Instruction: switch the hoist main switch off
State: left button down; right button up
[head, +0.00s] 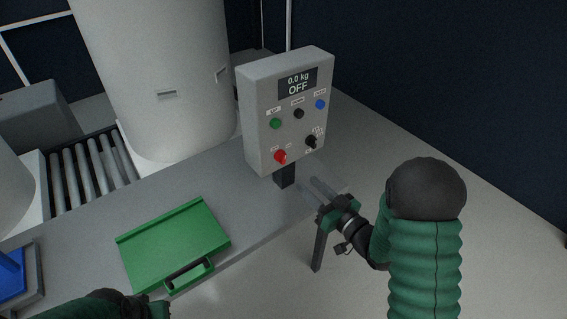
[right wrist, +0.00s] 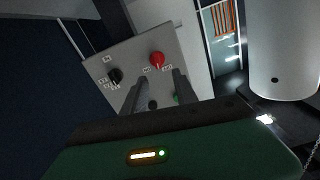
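The hoist control box (head: 290,110) is a grey panel on a short post. Its display (head: 298,84) reads "0.0 kg" and "OFF". A red switch (head: 280,156) sits low on its left, with a black selector knob (head: 311,141) to its right; above are green, black and blue buttons. In the right wrist view the red switch (right wrist: 157,59) and black knob (right wrist: 115,75) show ahead of the fingers. My right gripper (head: 316,216) is open and empty, in front of and below the panel, apart from it. My left arm shows only in part at the bottom edge; its fingers are hidden.
A large white tank (head: 160,70) stands behind, beside a roller conveyor (head: 90,165). A blue item (head: 12,275) is at the left edge. The floor right of the bench is clear.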

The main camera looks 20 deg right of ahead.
aim_at(285, 160)
jog(key=x, duration=0.7)
jog(key=d+x, duration=0.1)
jog(key=x, duration=0.2)
jog(key=shift+w+a+f, duration=0.2)
jog(key=shift+w, duration=0.35)
jog(key=shift+w+a, duration=0.25)
jog(key=shift+a, duration=0.1)
jog(key=shift+c, duration=0.3)
jog(key=shift+d, duration=0.2)
grip_shut()
